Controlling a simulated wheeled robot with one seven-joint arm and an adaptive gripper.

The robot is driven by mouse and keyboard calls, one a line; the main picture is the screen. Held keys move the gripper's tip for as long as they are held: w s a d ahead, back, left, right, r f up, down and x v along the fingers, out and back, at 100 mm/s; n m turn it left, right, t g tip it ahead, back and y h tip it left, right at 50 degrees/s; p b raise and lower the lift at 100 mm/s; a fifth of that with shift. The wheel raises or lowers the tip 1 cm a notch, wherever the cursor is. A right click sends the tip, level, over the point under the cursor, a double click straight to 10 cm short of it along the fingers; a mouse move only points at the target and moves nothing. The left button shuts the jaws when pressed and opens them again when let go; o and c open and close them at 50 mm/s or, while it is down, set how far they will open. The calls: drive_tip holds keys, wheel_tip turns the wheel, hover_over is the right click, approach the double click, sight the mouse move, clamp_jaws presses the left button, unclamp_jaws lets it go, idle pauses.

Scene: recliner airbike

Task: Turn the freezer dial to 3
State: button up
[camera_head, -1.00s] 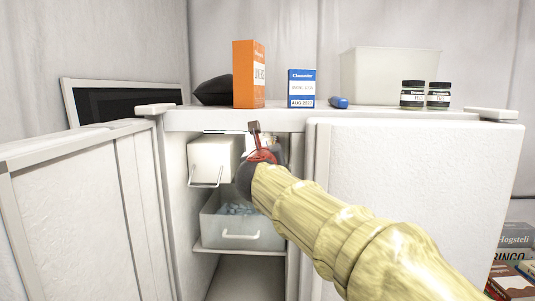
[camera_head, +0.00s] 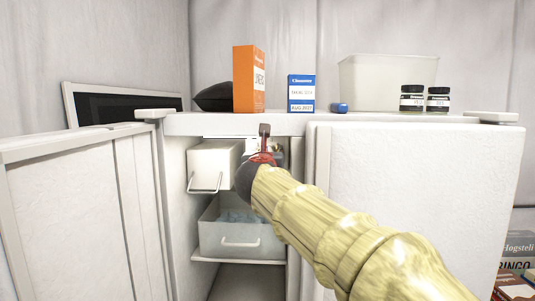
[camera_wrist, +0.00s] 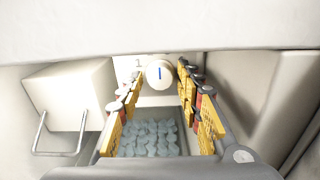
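The freezer dial (camera_wrist: 160,73) is a round white knob with a short blue mark, on the back wall of the compartment in the wrist view. The mark points about straight up. A small marking, perhaps a 1, shows at its upper left; other numbers are not readable. My gripper (camera_wrist: 161,76) is open, with its yellow-padded fingers on the left and right of the dial and a gap on each side. Whether the fingertips reach the dial's depth is unclear. In the head view my gripper (camera_head: 264,147) is inside the freezer opening and my arm hides the dial.
A white drawer (camera_head: 212,165) with a wire handle juts out on the left. A clear bin (camera_head: 240,241) with bluish contents sits below. The open doors (camera_head: 75,215) flank the opening. Boxes, jars and a tub (camera_head: 385,75) stand on top (camera_head: 215,124).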

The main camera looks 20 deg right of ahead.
drive_tip(key=shift+b+v, duration=0.5)
drive_tip(key=shift+v, duration=2)
drive_tip(key=shift+r, duration=0.1)
drive_tip(key=shift+c, duration=0.2)
